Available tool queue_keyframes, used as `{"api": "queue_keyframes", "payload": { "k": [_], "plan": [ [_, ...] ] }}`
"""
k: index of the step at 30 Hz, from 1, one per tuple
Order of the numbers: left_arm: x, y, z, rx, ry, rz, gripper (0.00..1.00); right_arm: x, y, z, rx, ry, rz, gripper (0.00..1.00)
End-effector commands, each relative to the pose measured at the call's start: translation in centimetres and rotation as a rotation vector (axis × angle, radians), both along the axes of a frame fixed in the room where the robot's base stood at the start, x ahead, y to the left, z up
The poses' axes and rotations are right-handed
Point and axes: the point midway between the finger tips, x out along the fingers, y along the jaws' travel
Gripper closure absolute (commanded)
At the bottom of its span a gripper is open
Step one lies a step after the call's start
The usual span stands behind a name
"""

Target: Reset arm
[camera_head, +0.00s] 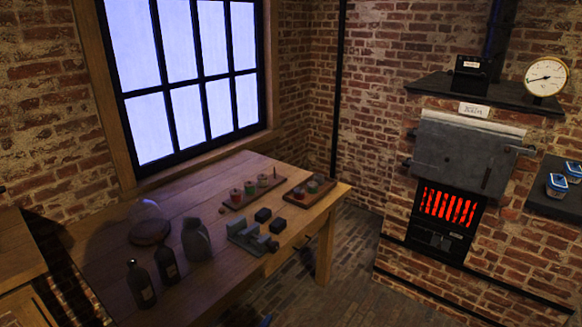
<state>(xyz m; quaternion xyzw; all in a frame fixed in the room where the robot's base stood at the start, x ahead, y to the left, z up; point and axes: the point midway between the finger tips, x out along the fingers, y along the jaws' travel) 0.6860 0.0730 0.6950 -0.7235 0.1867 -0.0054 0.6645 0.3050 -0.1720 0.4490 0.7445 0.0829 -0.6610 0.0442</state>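Neither of my grippers shows clearly in the head view, and I see no arm coming in from either side. A small bluish shape at the bottom edge is too cut off to identify. The wooden table (205,200) stands below the window. A wooden tray (238,206) on it holds several small jars with red and green colouring. A second tray (296,200) with similar small items lies to its right, near the table's right end.
Dark bottles (140,284), a grey sack-like object (196,240), a grey metal device (250,238) and dark blocks (277,225) stand on the table. A furnace (448,207) glows red on the right. Blue-lidded containers (556,186) sit on a dark shelf. Brick floor between is clear.

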Motion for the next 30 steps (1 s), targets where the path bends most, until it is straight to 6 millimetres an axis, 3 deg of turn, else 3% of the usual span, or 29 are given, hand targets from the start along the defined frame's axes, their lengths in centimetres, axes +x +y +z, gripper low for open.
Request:
{"api": "queue_keyframes", "payload": {
  "k": [1, 5, 8, 12, 15, 18, 22, 25, 30],
  "plan": [
    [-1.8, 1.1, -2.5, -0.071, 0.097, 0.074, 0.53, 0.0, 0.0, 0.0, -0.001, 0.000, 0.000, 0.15],
    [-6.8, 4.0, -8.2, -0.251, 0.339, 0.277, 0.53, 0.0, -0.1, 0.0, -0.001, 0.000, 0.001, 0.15],
    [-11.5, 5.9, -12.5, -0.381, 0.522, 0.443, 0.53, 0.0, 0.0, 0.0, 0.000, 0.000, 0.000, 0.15],
    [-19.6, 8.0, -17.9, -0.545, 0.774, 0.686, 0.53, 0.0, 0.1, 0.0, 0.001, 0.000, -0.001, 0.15],
    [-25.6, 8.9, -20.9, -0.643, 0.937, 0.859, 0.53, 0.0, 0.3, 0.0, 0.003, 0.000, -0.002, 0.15],
    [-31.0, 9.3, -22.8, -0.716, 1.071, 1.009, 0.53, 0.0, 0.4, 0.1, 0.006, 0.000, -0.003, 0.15],
    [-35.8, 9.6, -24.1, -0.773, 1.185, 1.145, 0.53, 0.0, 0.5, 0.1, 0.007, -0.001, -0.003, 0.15],
    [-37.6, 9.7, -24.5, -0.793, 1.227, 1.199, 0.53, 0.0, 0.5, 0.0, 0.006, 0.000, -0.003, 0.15],
    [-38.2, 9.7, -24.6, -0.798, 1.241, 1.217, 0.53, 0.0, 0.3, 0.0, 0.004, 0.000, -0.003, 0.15]
  ]
}}
